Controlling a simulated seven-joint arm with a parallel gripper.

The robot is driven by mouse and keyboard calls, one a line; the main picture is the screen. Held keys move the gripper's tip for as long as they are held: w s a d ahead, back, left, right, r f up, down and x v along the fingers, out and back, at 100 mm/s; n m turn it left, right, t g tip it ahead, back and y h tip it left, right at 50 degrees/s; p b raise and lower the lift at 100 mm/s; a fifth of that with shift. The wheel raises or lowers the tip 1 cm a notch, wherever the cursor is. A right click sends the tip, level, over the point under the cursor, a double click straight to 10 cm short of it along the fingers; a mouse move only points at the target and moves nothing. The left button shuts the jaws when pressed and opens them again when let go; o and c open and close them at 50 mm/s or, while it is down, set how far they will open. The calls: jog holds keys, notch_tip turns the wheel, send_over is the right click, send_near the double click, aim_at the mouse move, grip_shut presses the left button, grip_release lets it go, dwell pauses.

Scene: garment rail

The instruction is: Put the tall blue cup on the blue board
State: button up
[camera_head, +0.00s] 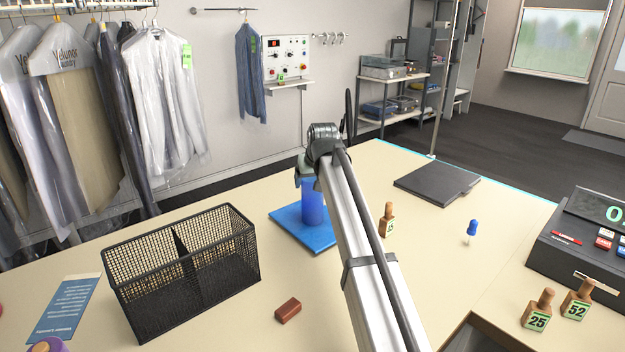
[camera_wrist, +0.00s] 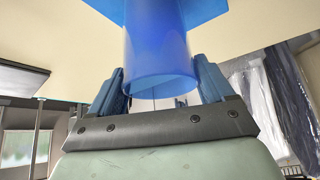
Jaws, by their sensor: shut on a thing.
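The tall blue cup (camera_head: 314,204) is upright at the blue board in the head view, partly hidden behind my arm. The blue board (camera_head: 290,226) lies flat on the table, and its right part is hidden by my arm. In the wrist view the cup (camera_wrist: 158,55) stands between the two fingers of my gripper (camera_wrist: 162,88), which are shut on it near its rim. The board (camera_wrist: 207,8) shows behind the cup's far end. I cannot tell whether the cup's base touches the board or hangs just above it.
A black mesh basket (camera_head: 190,262) with a divider stands left of the board. A brown block (camera_head: 288,310), a wooden numbered tag (camera_head: 387,220), a blue pin-like piece (camera_head: 472,230) and a dark flat pad (camera_head: 437,183) lie around. A cash register (camera_head: 585,245) is at right.

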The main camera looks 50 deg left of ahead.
jog(key=o, duration=1.3)
jog(key=shift+f, duration=0.1)
jog(key=shift+c, duration=0.2)
jog(key=v, duration=1.2)
